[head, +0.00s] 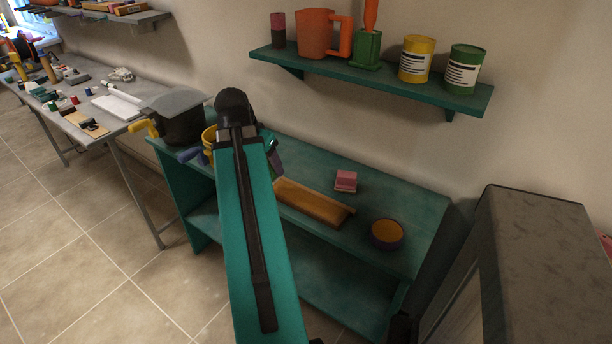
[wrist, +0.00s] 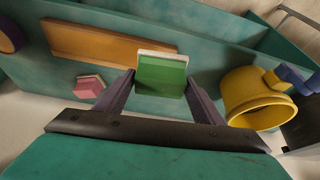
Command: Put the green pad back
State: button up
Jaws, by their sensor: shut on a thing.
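The green pad (wrist: 161,76), a block with a pale layer along its far edge, is between the two fingers of my gripper (wrist: 162,88) in the wrist view. My gripper is shut on it. Behind the pad in that view is the teal bench top with the tan board (wrist: 100,42). I cannot tell the gap between pad and bench. In the head view my arm hides the pad and most of my gripper. A similar pink pad (head: 345,181) lies on the bench behind the board; it also shows in the wrist view (wrist: 89,86).
The teal bench (head: 415,205) also carries a round purple bowl with an orange inside (head: 387,234), a yellow mug (wrist: 255,98) and a dark pot (head: 180,120). A wall shelf (head: 390,82) with cans and a jug is above. A grey-topped cabinet (head: 550,240) stands right.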

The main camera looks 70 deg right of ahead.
jog(key=s+d+f+m, duration=0.1)
jog(key=s+m, duration=0.1)
jog(key=s, duration=0.3)
jog(key=s+d+f+m+g+b, duration=0.1)
jog(key=s, duration=0.5)
jog(key=s+d+m+g+y+b, duration=0.1)
jog(key=s+d+m, duration=0.1)
jog(key=s, duration=0.4)
jog(key=shift+f+m, duration=0.3)
jog(key=shift+f, duration=0.1)
jog(key=shift+w+d+r+p, duration=0.15)
jog(key=shift+p, duration=0.4)
jog(key=shift+d+p, duration=0.1)
jog(key=shift+p, duration=0.25)
jog(key=w+d+p, duration=0.2)
jog(key=w+d, duration=0.1)
jog(key=d, duration=0.1)
jog(key=w+d+f+p, duration=0.1)
jog(key=w+d+p, duration=0.4)
jog(key=w+d, duration=0.2)
jog(key=shift+d+f+p, duration=0.3)
jog(key=shift+f+p, duration=0.05)
jog(key=shift+p, duration=0.05)
jog(key=shift+w, duration=0.1)
jog(key=shift+f, duration=0.1)
